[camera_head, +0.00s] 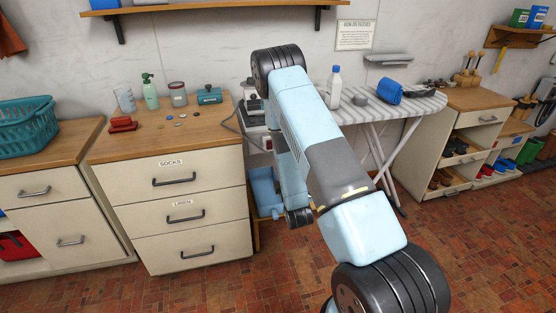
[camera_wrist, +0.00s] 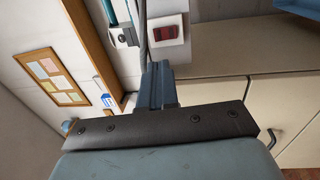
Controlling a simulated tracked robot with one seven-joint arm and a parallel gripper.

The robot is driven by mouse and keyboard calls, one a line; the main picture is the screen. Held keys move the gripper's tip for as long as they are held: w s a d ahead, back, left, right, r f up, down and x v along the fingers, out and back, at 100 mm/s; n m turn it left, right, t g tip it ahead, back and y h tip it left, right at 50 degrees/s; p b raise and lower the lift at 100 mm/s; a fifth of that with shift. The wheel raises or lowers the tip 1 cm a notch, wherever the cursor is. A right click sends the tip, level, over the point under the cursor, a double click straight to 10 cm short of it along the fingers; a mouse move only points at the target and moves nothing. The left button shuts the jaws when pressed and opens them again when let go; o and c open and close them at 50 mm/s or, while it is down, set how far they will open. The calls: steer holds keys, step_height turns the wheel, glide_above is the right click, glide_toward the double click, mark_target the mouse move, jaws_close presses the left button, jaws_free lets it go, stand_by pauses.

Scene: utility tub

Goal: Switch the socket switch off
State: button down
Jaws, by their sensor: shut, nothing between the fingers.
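The socket (camera_wrist: 167,40) is a pale plate with a red rocker switch (camera_wrist: 166,33), near the top middle of the wrist view. I cannot tell which way the rocker is tipped. In the head view a small red and white patch, likely the socket (camera_head: 267,144), shows just left of my arm. My gripper (camera_wrist: 159,66) is shut and empty. In the wrist view its fingertips lie just below the plate in the picture and look apart from it. In the head view my arm hides the gripper.
A grey cable runs beside the plate in the wrist view. A drawer cabinet (camera_head: 190,222) stands left of my arm, with bottles and small items on top. An ironing board (camera_head: 400,112) stands right. A blue object (camera_head: 263,190) is low beside the cabinet.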

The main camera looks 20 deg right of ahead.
steer(key=w+r, duration=0.1)
steer(key=w, duration=1.2)
steer(key=shift+r, duration=0.3)
steer(key=shift+w, duration=0.1)
